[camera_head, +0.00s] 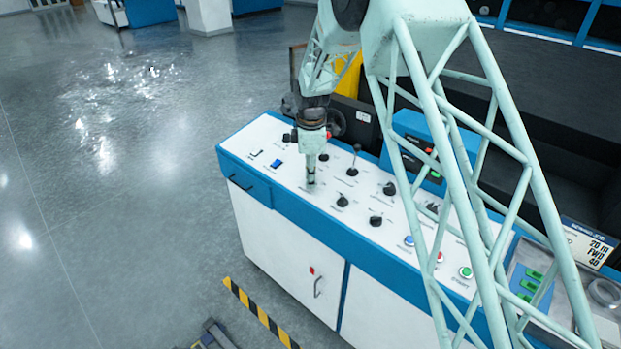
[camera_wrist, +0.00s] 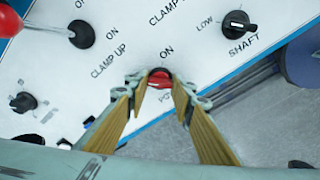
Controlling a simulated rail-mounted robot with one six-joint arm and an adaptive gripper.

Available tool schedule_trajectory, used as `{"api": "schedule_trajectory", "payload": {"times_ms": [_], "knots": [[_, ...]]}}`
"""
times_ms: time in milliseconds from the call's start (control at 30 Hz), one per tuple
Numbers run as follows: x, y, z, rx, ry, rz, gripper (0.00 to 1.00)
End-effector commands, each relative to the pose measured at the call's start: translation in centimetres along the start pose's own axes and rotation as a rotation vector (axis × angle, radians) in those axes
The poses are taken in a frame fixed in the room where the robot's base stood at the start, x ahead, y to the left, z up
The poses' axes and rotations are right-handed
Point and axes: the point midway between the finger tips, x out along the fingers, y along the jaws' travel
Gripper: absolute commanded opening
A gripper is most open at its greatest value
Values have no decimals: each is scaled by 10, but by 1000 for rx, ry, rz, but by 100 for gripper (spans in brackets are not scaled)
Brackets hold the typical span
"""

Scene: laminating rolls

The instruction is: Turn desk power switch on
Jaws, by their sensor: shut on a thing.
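A red switch knob (camera_wrist: 159,80) sits on the white panel in the wrist view. "ON" is printed on one side of it, and a label starting with "PO" is partly hidden on the other. My gripper (camera_wrist: 160,88) has its yellow-brown finger pads on both sides of the knob and is shut on it. In the head view my gripper (camera_head: 311,182) points down onto the white top of the control desk (camera_head: 262,133), near its front edge. The knob is hidden behind the fingers there.
A red-balled lever (camera_wrist: 82,33), a black knob (camera_wrist: 23,102) and the shaft knob (camera_wrist: 237,23) stand around the switch. In the head view a black lever (camera_head: 354,160) and several other knobs and buttons cover the desk. Open floor (camera_head: 110,200) lies to the left.

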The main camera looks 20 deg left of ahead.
Motion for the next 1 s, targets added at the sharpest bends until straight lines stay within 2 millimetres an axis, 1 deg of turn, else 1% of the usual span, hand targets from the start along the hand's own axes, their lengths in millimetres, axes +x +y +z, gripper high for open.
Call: {"api": "schedule_trajectory", "payload": {"times_ms": [367, 1000], "knots": [[1, -1, 0, 135, 0, 17, 12], [2, -2, 0, 547, -1, 68, 12]]}}
